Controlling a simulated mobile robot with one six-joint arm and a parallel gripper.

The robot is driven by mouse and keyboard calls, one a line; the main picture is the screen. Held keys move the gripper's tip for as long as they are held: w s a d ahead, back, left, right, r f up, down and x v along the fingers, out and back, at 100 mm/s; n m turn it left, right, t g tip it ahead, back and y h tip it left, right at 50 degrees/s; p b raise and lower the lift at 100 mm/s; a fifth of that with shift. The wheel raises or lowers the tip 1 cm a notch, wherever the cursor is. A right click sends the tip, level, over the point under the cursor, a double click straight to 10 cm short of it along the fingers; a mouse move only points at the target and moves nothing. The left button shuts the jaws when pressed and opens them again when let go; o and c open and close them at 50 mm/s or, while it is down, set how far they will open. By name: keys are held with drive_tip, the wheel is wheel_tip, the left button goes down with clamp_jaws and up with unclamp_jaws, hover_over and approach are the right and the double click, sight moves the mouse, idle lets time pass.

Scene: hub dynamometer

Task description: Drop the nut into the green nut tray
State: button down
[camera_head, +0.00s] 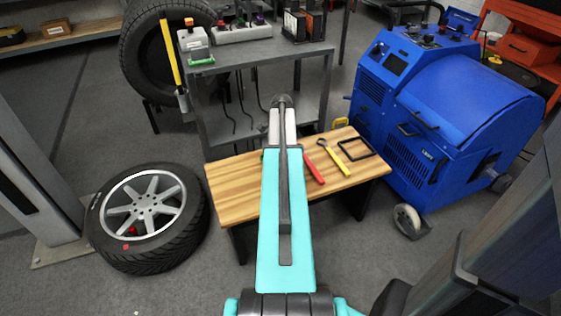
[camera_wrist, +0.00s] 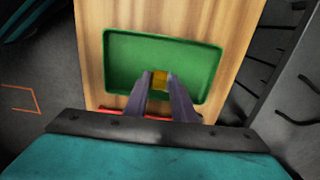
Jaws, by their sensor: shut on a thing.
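The green nut tray (camera_wrist: 118,62) lies on the wooden bench top in the wrist view. My gripper (camera_wrist: 160,80) points down over the tray's middle, its two fingers closed on a small brass-coloured nut (camera_wrist: 160,76). The nut is held between the fingertips, and how high it is above the tray floor I cannot tell.
The wooden bench (camera_head: 235,200) carries a red-handled tool (camera_head: 314,168), a yellow-handled tool (camera_head: 334,158) and a black square frame (camera_head: 357,149). A grey shelf cart (camera_head: 260,55) stands behind it. A blue machine (camera_head: 440,110) stands right, a wheel (camera_head: 148,215) left.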

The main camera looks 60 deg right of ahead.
drive_tip(key=shift+f, duration=0.85)
drive_tip(key=shift+f, duration=0.6)
drive_tip(key=c, duration=1.5)
unclamp_jaws()
drive_tip(key=shift+r, duration=0.15)
wheel_tip(320, 180, up, 13)
drive_tip(key=shift+p, duration=0.95)
